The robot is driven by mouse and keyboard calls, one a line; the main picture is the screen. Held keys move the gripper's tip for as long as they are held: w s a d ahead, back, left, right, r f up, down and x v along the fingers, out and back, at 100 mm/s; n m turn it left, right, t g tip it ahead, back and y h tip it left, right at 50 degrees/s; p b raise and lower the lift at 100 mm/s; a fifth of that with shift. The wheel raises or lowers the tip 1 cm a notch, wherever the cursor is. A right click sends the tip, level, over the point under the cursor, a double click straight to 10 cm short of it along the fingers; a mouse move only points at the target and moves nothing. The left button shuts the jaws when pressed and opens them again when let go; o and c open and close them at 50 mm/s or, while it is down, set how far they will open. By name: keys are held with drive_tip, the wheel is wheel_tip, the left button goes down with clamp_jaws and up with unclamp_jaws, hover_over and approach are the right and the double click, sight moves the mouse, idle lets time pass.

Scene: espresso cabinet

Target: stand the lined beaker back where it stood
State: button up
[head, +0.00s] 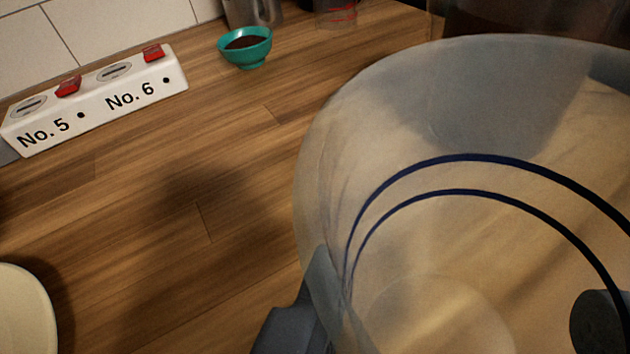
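The lined beaker (465,110) is clear, with two dark blue lines around it. It fills the right side of the head view, very close to the camera and seen at a slant from above. My gripper (450,318) has one dark grey finger at the beaker's left side and another at its right side, near the bottom of the picture. It is shut on the beaker.
A white switch box (97,98) marked No. 5 and No. 6 stands at the upper left. A teal bowl (246,56) of dark grounds, a metal vessel (254,12) and a red-marked glass (336,14) stand at the back. A cream round thing (24,315) is lower left. The middle wooden counter (235,150) is clear.

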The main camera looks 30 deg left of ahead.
sight(363, 223)
drive_tip(key=w+a, duration=0.3)
drive_tip(key=shift+w+a+f, duration=0.2)
drive_tip(key=shift+w+f, duration=0.1)
drive_tip(key=shift+w, duration=0.1)
wheel_tip(363, 223, down, 4)
drive_tip(key=shift+r+b, duration=0.25)
drive_tip(key=shift+b, duration=0.6)
drive_tip(key=shift+s+d+f, duration=0.1)
drive_tip(key=shift+f, duration=0.05)
